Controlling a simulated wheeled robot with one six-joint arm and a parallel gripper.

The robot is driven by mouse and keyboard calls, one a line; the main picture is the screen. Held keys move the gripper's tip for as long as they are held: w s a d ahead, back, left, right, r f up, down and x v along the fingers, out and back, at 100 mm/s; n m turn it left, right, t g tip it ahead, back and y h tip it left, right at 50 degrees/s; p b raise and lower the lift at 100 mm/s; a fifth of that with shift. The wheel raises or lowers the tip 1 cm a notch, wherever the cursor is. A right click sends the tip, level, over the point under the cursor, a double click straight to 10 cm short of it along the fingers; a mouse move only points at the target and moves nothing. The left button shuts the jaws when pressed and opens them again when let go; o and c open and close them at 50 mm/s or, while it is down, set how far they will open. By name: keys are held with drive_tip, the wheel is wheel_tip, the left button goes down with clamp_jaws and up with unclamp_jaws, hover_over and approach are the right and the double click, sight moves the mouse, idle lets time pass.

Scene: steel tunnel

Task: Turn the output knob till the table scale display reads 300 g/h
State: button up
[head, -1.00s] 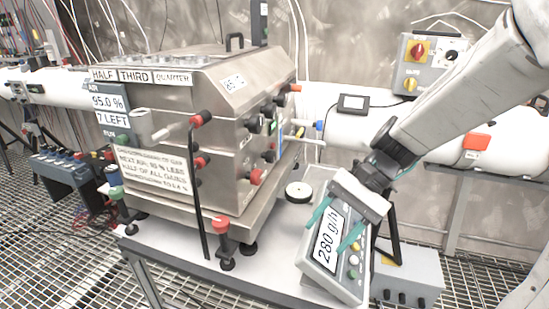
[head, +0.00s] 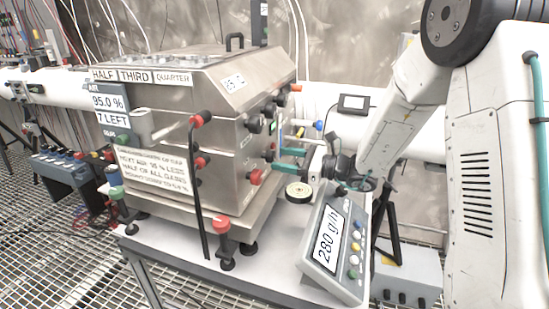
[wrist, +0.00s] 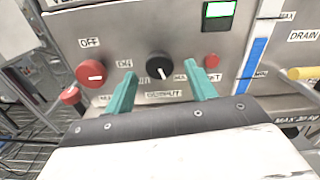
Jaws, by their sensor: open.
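The table scale (head: 336,248) stands on the table at the right, and its display (head: 327,240) reads 280 g/h. In the wrist view a black knob (wrist: 159,66) with a white pointer line sits on the steel panel above a partly covered label reading OUTPUT (wrist: 163,94). My gripper (wrist: 158,80) is open, with its teal fingers on either side of the knob and lower in the picture. I cannot tell whether they touch the panel. In the head view my gripper (head: 283,160) points left at the machine's right side, where the output knob is hidden.
A red knob (wrist: 89,72) marked OFF is left of the black knob, and a small red button (wrist: 212,60) is to its right. A lit green display (wrist: 219,9) is above. A round pale disc (head: 299,191) lies on the table below my gripper.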

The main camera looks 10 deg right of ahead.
drive_tip(key=shift+x, duration=1.7)
drive_tip(key=c, duration=1)
drive_tip(key=shift+m, duration=1.1)
drive_tip(key=o, duration=1)
drive_tip(key=shift+s+d, duration=0.1)
approach(274, 157)
drive_tip(key=shift+x, duration=1)
